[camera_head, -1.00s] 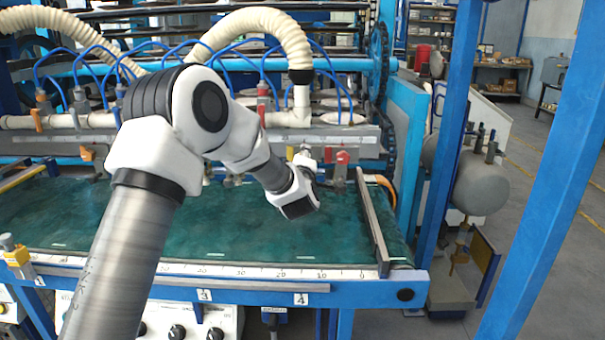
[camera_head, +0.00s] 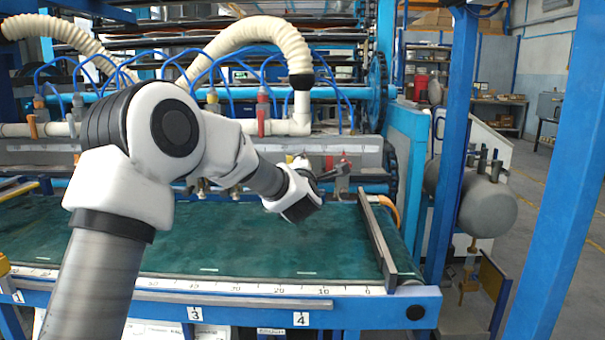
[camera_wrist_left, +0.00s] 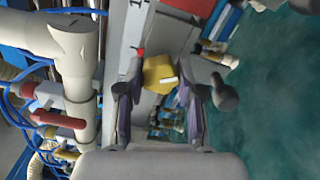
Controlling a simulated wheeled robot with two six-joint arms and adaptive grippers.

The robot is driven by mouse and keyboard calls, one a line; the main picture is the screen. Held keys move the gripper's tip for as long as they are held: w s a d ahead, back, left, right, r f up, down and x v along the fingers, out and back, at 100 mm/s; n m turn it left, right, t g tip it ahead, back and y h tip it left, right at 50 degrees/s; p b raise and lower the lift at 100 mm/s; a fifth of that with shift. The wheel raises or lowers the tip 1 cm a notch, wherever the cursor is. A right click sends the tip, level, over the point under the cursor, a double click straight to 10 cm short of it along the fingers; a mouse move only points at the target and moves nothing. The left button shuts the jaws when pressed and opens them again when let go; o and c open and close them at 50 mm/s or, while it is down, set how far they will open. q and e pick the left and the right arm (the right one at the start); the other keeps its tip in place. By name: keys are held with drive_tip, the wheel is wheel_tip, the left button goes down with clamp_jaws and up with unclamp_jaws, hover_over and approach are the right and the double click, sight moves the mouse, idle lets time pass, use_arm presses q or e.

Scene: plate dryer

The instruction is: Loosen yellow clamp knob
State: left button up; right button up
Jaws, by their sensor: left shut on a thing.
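The yellow clamp knob (camera_wrist_left: 158,73) is a faceted yellow piece with a pale mark, between the two fingers of my left gripper (camera_wrist_left: 158,92) in the left wrist view. The dark fingers are shut on it, one on each side. In the head view my left gripper (camera_head: 325,172) is over the far right part of the green belt, near the grey rail with red fittings. My right gripper is in neither view.
The green belt (camera_head: 180,245) spreads below my arm, with a scale strip (camera_head: 240,287) on its front edge. Red-handled valves (camera_wrist_left: 58,120) and pale pipe are left of the gripper in the wrist view.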

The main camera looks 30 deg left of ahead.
use_arm(q)
drive_tip(key=shift+r, duration=0.1)
drive_tip(key=o, duration=1.2)
drive_tip(key=shift+c, duration=0.2)
drive_tip(key=v, duration=1.2)
